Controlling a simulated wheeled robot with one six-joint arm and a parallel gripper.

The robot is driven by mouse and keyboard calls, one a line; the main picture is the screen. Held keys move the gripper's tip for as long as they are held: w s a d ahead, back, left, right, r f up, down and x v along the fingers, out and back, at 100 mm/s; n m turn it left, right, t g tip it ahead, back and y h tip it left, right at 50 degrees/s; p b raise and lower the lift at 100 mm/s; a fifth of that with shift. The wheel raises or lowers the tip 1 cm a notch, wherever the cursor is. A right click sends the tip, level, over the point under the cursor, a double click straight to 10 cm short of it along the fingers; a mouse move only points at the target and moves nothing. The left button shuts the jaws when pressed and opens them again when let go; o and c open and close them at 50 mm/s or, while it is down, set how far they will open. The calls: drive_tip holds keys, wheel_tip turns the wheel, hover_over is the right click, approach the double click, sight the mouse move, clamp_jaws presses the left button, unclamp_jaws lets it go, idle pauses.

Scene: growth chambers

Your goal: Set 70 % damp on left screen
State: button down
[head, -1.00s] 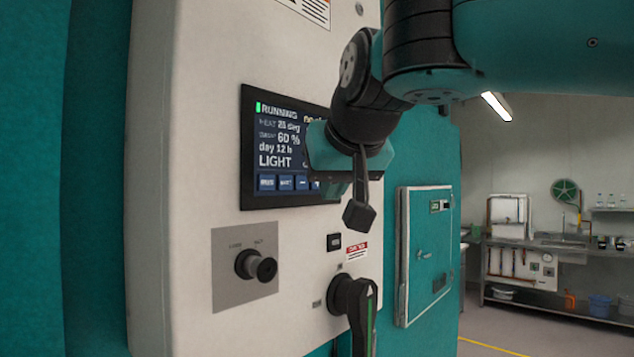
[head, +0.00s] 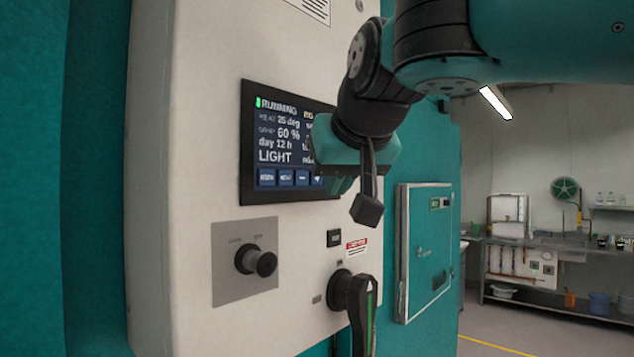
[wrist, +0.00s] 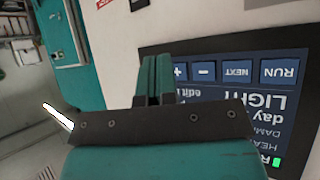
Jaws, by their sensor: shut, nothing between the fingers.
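The left screen (head: 285,140) is lit on a pale panel. It reads RUNNING, heat about 25 deg, damp 60 %, day 12 h and LIGHT. My gripper (head: 340,185) is shut and empty, in front of the screen's lower right part, hiding some of its right side. In the wrist view the screen (wrist: 290,110) appears upside down, with RUN (wrist: 278,72), NEXT (wrist: 237,71), minus (wrist: 203,71) and plus (wrist: 179,71) buttons. My gripper's shut fingers (wrist: 157,70) show just left of the plus button there. I cannot tell whether they touch the screen.
Below the screen are a black knob (head: 256,261) on a grey plate, a small black switch (head: 334,238) and a large handle (head: 361,305) with a green stripe. Open floor (head: 500,340) lies beyond.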

drive_tip(key=shift+d, duration=0.1)
drive_tip(key=s+d+b, duration=0.1)
drive_tip(key=d, duration=0.1)
drive_tip(key=s+d+b, duration=0.1)
drive_tip(key=s, duration=0.1)
drive_tip(key=shift+d, duration=0.4)
idle(0.6)
drive_tip(key=s+d+f+n+g+b, duration=0.1)
drive_tip(key=s+d+f+g+b, duration=0.15)
drive_tip(key=f, duration=0.65)
drive_tip(key=s+d+f+n+g+b, duration=0.1)
drive_tip(key=s+d+f+b, duration=0.15)
drive_tip(key=f, duration=0.55)
drive_tip(key=s+d+f+g+b, duration=0.15)
drive_tip(key=d+f, duration=0.25)
drive_tip(key=f, duration=0.5)
drive_tip(key=s+d+f+g+b, duration=0.2)
drive_tip(key=s+f+g, duration=0.3)
drive_tip(key=s+f, duration=0.8)
drive_tip(key=shift+s+d+n, duration=0.3)
drive_tip(key=shift+s+d, duration=0.15)
drive_tip(key=shift+s, duration=0.1)
